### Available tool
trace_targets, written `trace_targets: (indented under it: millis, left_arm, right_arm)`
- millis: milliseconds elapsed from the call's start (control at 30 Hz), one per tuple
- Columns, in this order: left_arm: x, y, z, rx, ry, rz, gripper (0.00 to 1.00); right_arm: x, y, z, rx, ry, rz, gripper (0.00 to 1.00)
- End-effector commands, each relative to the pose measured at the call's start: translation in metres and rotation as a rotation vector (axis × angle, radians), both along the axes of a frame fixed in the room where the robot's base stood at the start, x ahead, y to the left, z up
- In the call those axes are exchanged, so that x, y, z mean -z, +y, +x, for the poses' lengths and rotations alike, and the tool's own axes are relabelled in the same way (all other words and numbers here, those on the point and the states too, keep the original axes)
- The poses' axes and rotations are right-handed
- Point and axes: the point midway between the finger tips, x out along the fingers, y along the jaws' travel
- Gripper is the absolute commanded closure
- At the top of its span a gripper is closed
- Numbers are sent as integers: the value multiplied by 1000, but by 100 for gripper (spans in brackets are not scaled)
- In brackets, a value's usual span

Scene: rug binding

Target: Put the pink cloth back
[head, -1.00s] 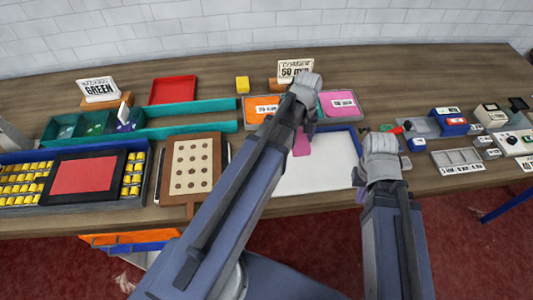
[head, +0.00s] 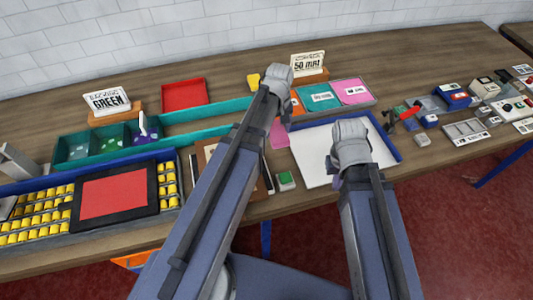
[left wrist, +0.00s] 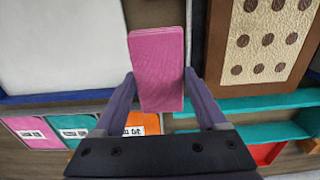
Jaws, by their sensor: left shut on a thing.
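A flat pink cloth (head: 279,136) hangs from my left gripper (head: 275,112). In the left wrist view the cloth (left wrist: 157,62) sits between the two fingers, over bare table between the white tray and the holed board. The sorting tray has an orange compartment (head: 297,104), a teal one (head: 322,97) and a pink one (head: 352,92), each with a label. The pink compartment also shows in the left wrist view (left wrist: 30,132). My right gripper (head: 340,170) is over the white tray (head: 310,150); its fingers are mostly hidden.
A holed board (left wrist: 262,40) lies beside the cloth, mostly behind my left arm in the head view. A green block (head: 286,180) lies near the front edge. A teal trough (head: 190,113), red tray (head: 184,95) and "50" sign (head: 308,62) stand behind. Small devices crowd the right.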

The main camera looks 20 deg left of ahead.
Motion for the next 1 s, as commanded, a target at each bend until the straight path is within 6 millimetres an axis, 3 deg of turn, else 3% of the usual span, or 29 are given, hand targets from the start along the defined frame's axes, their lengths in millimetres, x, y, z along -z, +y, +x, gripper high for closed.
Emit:
trace_targets:
  millis: [233,533,833,1000]
  left_arm:
    - [14,0,0,0,0,0,71]
    - [59,0,0,0,0,0,71]
    - [65,0,0,0,0,0,71]
    - [83,0,0,0,0,0,71]
  right_arm:
    - [14,0,0,1,0,0,100]
    - [59,0,0,2,0,0,100]
    - [65,0,0,2,0,0,100]
    - [83,0,0,2,0,0,100]
